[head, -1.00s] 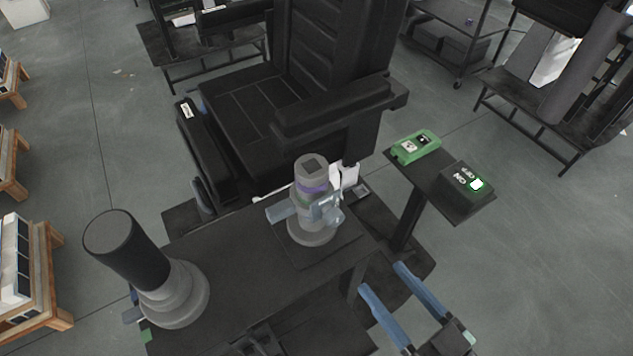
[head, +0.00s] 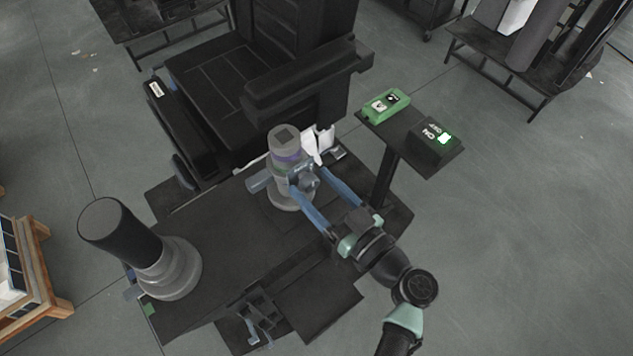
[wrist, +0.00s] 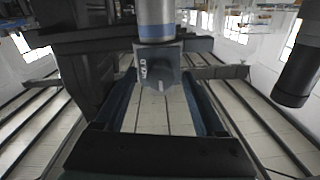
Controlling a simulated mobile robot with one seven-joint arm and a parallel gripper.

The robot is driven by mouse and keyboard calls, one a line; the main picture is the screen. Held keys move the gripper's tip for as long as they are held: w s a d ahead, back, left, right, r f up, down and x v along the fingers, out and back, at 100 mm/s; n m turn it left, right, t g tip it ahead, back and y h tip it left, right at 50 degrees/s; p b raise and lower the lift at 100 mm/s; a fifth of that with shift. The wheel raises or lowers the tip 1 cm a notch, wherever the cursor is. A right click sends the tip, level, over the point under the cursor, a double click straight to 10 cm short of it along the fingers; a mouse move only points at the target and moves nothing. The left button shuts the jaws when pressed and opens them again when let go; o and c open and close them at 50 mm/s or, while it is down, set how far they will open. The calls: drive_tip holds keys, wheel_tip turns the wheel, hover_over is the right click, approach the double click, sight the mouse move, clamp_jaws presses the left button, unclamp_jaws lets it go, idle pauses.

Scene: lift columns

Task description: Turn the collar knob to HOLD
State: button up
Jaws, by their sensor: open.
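A short grey lift column (head: 286,140) with a purple band stands on the dark bench. Its collar carries a blue-grey knob (head: 301,178) on the side facing my arm. In the wrist view the knob (wrist: 159,68) has raised lettering that seems to read HOLD along its left part, running sideways. My gripper (head: 309,180) is open, its two long blue fingers reaching to either side of the knob. In the wrist view a gap shows between the fingers and the knob; I cannot tell whether either tip touches it.
A taller black-topped column (head: 126,236) stands at the bench's left end. A large dark machine frame (head: 290,85) rises behind the short column.

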drive_tip(key=shift+c, duration=0.2)
clamp_jaws()
drive_tip(key=shift+m, duration=0.4)
drive_tip(key=m+b, duration=0.2)
drive_tip(key=m, duration=0.1)
drive_tip(key=shift+f+m, duration=0.1)
drive_tip(key=shift+m, duration=0.3)
drive_tip(key=m, duration=0.4)
drive_tip(key=shift+m+b, duration=0.3)
drive_tip(key=shift+b, duration=0.1)
drive_tip(key=m, duration=0.4)
drive_tip(key=shift+m+p, duration=0.3)
drive_tip(key=shift+p, duration=0.05)
drive_tip(key=m+p, duration=0.1)
drive_tip(key=m, duration=0.3)
drive_tip(key=shift+t, duration=0.3)
drive_tip(key=shift+m, duration=0.4)
